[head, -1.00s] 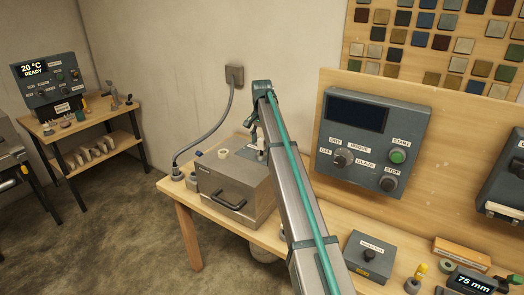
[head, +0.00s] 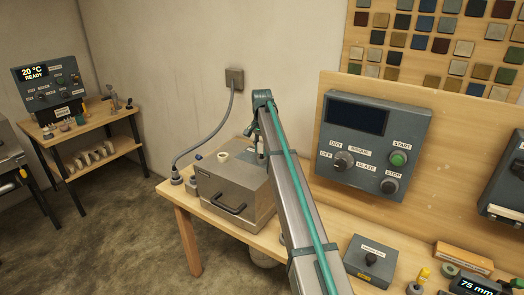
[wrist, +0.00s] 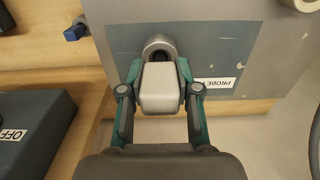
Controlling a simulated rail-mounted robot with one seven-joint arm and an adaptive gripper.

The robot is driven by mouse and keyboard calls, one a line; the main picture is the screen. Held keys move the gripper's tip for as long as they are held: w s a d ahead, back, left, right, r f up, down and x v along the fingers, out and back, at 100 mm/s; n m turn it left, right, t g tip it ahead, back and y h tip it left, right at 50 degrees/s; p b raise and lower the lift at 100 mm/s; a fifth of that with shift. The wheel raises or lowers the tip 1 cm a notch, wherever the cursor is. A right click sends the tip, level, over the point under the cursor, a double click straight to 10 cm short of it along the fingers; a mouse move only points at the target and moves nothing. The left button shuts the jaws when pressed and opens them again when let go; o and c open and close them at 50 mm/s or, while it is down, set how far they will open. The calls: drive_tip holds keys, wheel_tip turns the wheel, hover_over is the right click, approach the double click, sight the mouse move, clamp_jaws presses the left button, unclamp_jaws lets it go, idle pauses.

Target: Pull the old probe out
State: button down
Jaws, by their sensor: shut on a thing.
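In the wrist view, my gripper (wrist: 160,72) is shut on a pale grey block-shaped head (wrist: 160,92), apparently the old probe's, with one finger on each side. Just beyond the head is a round metal collar (wrist: 159,46) with a dark opening. It sits on a blue-grey plate (wrist: 222,45) beside a label reading PROBE (wrist: 214,83). Whether the probe's stem is still in the collar is hidden by the head. In the head view, my gripper (head: 257,143) is over the back right of the grey metal kiln box (head: 232,190), mostly hidden by my arm.
The kiln stands on a wooden bench (head: 184,205). A cream ring (head: 223,156) lies on its top. A control panel (head: 373,140) is mounted to the right, and a switch box (head: 371,258) sits in front of it. A grey cable (head: 228,108) runs from a wall socket to the bench.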

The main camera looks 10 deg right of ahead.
drive_tip(key=shift+r+p, duration=0.4)
drive_tip(key=shift+r, duration=0.3)
idle(0.7)
drive_tip(key=shift+r+p, duration=2.1)
drive_tip(key=shift+r, duration=2.55)
